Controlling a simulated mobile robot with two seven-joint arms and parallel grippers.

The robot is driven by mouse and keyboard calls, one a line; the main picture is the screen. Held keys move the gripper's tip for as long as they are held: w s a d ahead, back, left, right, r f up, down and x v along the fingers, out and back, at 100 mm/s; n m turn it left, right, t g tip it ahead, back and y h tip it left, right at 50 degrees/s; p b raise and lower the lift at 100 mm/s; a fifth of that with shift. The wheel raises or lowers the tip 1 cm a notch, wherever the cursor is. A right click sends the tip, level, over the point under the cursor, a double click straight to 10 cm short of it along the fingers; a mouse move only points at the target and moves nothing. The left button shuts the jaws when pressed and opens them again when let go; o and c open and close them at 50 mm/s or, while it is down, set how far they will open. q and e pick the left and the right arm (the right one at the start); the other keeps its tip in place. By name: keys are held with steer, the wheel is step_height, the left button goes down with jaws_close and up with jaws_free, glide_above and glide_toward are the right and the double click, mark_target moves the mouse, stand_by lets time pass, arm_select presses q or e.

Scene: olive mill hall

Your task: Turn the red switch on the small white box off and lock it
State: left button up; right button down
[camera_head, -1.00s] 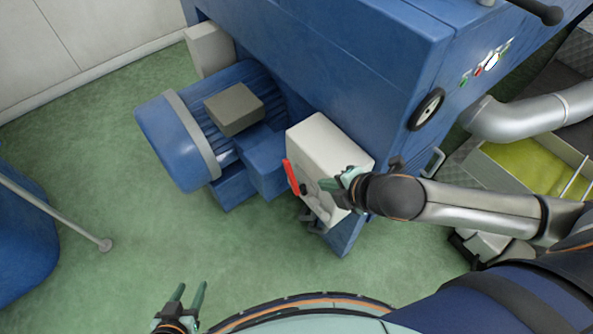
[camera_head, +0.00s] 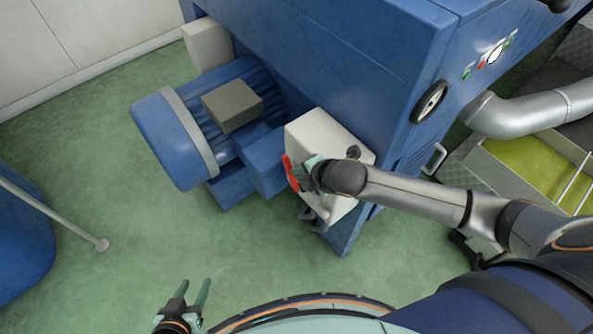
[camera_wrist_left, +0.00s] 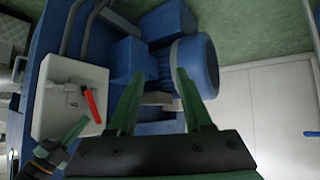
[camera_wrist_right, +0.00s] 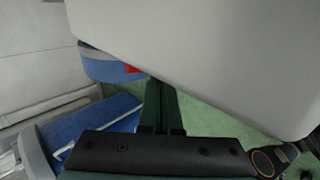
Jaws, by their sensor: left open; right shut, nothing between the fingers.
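The small white box (camera_head: 322,135) is fixed to the blue machine, with the red switch handle (camera_head: 290,172) on its front. In the left wrist view the red handle (camera_wrist_left: 91,104) slants across the face of the white box (camera_wrist_left: 45,95). My right gripper (camera_head: 309,172) is shut and empty, close in front of the box beside the red handle; contact cannot be told. In the right wrist view the box (camera_wrist_right: 200,45) fills the top and only a bit of red (camera_wrist_right: 132,69) shows past its edge. My left gripper (camera_head: 192,292) is open and empty, low over the floor.
A blue motor (camera_head: 175,140) with a grey-brown box (camera_head: 232,107) on top stands left of the white box. A black handwheel (camera_head: 430,101) is on the machine at right. A grey rod (camera_head: 60,215) juts in at left. Green floor (camera_head: 130,240) between is clear.

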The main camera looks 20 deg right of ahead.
steer(key=shift+w+a+f, duration=0.15)
steer(key=shift+w+f, duration=0.1)
steer(key=shift+w, duration=0.25)
